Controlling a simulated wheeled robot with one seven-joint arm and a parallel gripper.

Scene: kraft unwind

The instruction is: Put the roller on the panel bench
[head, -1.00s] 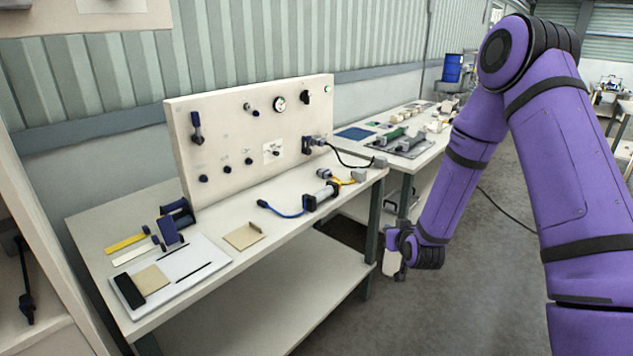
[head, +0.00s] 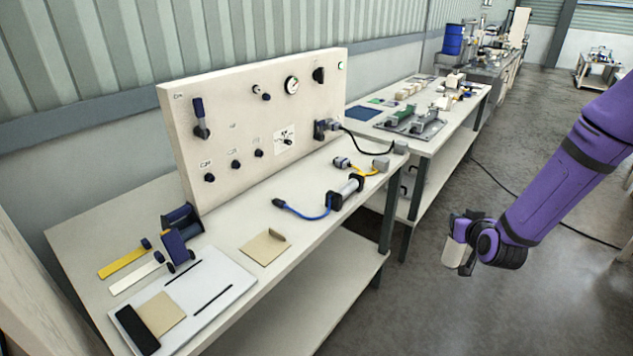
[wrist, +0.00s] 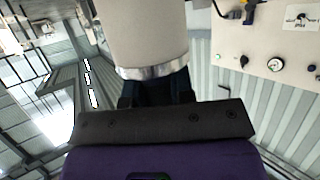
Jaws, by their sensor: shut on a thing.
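My gripper (head: 464,243) is shut on a pale beige cylinder, seemingly the roller (head: 455,253), and holds it in the air over the floor, right of the panel bench. In the wrist view the roller (wrist: 148,38) fills the upper middle and has a shiny metal band at its near end. Its far end is out of that view. The panel bench (head: 228,210) has a pale top and an upright panel (head: 255,115) with a gauge, knobs and a switch. The roller is apart from the bench.
The front edge between bracket and cylinder is fairly clear. A second bench (head: 440,140) stands behind.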

